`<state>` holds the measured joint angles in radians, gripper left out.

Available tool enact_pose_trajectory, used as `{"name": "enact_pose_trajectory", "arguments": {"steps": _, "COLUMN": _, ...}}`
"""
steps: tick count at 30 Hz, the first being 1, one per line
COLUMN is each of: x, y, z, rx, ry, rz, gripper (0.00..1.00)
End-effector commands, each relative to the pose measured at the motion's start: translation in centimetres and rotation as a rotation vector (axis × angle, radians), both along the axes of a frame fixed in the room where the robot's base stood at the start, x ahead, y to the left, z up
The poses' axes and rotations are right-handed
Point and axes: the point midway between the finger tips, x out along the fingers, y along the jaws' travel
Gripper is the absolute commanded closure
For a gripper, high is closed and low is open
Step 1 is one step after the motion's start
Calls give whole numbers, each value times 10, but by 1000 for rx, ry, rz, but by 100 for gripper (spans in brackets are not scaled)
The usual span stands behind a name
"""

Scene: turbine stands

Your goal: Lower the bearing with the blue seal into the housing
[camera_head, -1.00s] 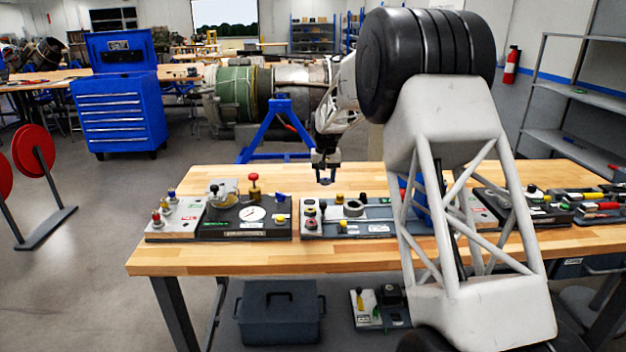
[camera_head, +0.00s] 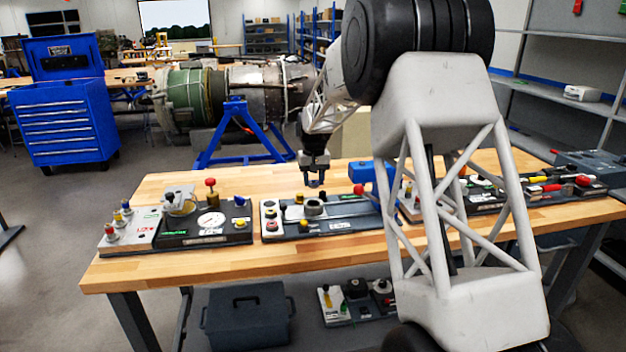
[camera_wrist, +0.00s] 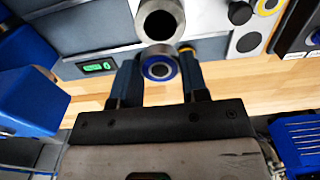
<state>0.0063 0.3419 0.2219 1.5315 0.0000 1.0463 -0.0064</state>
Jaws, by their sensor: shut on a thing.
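The bearing with the blue seal (camera_wrist: 159,71) is a small silver ring with a blue inner band in the wrist view. My gripper (camera_wrist: 160,65) is shut on it, one finger on each side. The housing (camera_wrist: 160,24) is a larger grey ring with a dark bore, just above the bearing in the wrist view. In the head view the housing (camera_head: 314,207) stands on the middle panel, and my gripper (camera_head: 315,184) hangs pointing down just over and behind it. The bearing is too small to make out between the fingers there. The bearing is outside the bore.
The middle panel (camera_head: 345,226) carries yellow, red and black knobs near the housing. A panel with a dial (camera_head: 205,238) stands to the left. A blue block (camera_head: 362,172) sits to the right behind. Bare wooden bench (camera_head: 165,183) lies behind the panels.

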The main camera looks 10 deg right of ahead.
Motion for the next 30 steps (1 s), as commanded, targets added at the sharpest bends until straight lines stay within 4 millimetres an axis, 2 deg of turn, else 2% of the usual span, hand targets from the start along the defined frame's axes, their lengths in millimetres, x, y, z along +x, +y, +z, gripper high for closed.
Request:
{"name": "enact_pose_trajectory", "arguments": {"steps": 8, "x": 0, "y": 0, "z": -10, "rx": 0, "ry": 0, "rz": 0, "gripper": 100}}
{"name": "enact_pose_trajectory", "arguments": {"steps": 21, "x": 0, "y": 0, "z": -42, "rx": 0, "ry": 1, "rz": 0, "gripper": 100}}
{"name": "enact_pose_trajectory", "arguments": {"steps": 30, "x": 0, "y": 0, "z": -56, "rx": 0, "ry": 0, "rz": 0, "gripper": 100}}
